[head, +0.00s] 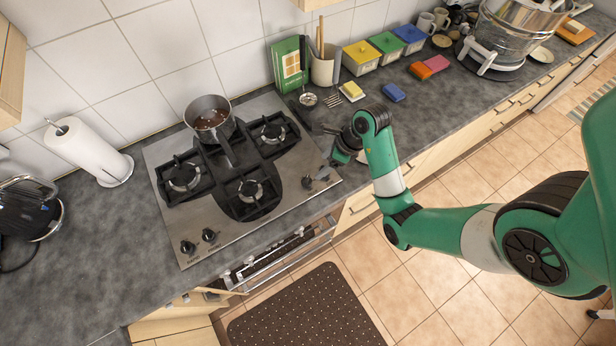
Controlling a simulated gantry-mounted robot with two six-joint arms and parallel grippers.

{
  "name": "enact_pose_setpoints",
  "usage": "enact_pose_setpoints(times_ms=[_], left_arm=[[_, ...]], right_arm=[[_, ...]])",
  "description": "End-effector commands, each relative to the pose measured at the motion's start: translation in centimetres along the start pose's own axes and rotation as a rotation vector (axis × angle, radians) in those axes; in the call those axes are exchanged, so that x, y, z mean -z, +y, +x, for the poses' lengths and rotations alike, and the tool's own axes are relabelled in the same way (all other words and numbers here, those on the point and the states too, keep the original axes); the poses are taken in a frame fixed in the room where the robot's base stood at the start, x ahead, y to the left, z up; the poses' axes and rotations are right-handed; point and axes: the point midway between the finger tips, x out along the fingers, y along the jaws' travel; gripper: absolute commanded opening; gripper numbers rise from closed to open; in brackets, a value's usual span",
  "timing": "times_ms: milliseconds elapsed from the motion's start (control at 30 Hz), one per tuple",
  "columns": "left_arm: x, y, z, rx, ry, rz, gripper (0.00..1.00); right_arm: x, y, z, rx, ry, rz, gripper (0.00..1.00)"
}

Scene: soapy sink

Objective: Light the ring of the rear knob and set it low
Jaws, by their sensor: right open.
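The steel gas hob (170,227) is set in the counter. It has several black burners, and a pot (208,112) with brown contents stands on the rear one. Two dark knobs, one (187,247) and another (208,235), sit at its front left corner. Two more, one (306,182) and another (323,173), sit near its right corner. No flame or lit ring can be made out, and the knob settings are too small to read. My right gripper (334,157) is open beside the right-hand knobs, apart from them, partly hidden by its own wrist. My left gripper is out of view.
A paper towel roll (88,146) and a kettle (28,214) stand left. A green book (287,65), utensil pot (323,70), coloured boxes (361,57) and sponges (394,92) lie behind the right arm. The oven door (285,258) below the hob appears partly open.

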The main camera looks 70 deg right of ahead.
Motion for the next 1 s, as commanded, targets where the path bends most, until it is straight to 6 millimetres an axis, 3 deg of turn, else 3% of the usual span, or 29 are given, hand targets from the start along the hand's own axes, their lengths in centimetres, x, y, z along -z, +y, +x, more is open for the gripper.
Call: enact_pose_setpoints(times_ms=[467,700,967,1000], left_arm=[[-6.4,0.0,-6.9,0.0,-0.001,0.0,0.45],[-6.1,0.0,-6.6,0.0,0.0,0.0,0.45],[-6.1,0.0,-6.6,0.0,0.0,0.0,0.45],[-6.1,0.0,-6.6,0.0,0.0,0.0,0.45]], right_arm=[[0.3,0.1,9.3,-0.003,0.001,-0.002,0.75],[0.0,0.1,11.1,-0.002,0.001,-0.001,0.75],[0.0,0.0,11.3,-0.001,0.0,-0.001,0.75],[0.0,0.0,11.3,-0.001,0.0,-0.001,0.7]])
